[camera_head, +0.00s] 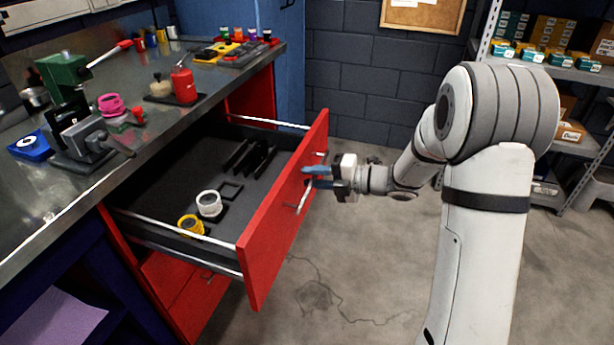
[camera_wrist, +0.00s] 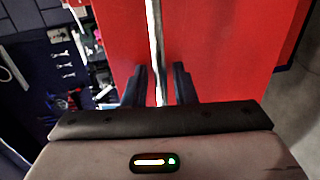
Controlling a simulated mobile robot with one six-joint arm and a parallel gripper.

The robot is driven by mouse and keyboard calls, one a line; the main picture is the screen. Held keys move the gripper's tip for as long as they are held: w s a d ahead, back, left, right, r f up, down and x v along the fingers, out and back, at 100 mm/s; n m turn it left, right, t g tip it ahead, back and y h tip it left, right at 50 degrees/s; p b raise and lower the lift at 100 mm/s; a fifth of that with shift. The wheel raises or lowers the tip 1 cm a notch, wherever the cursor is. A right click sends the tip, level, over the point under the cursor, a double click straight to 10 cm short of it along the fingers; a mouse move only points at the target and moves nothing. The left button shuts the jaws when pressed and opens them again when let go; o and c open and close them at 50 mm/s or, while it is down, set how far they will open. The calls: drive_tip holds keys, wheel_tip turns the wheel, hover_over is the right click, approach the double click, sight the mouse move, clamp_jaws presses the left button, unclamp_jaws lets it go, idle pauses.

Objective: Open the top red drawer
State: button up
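The top red drawer (camera_head: 283,215) stands pulled far out from under the bench, its dark tray in view. Its silver bar handle (camera_head: 303,197) runs along the outside of the red front. My gripper (camera_head: 313,177) is at the handle, coming from the right. In the wrist view, the handle (camera_wrist: 154,45) passes between the two dark fingers of my gripper (camera_wrist: 159,84). The fingers are apart, with a gap showing on the right side of the bar, so they look open around it. Fingertip contact with the drawer front cannot be told.
In the drawer lie a white roll (camera_head: 209,203), a yellow roll (camera_head: 190,224) and dark flat pieces. The metal bench top (camera_head: 50,217) carries a vise (camera_head: 88,140), a red can (camera_head: 184,85) and tools. Shelving (camera_head: 575,75) stands at the right. Floor in front of the drawer is clear.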

drive_tip(key=v, duration=0.7)
drive_tip(key=shift+d+p, duration=0.4)
drive_tip(key=shift+s+r, duration=0.1)
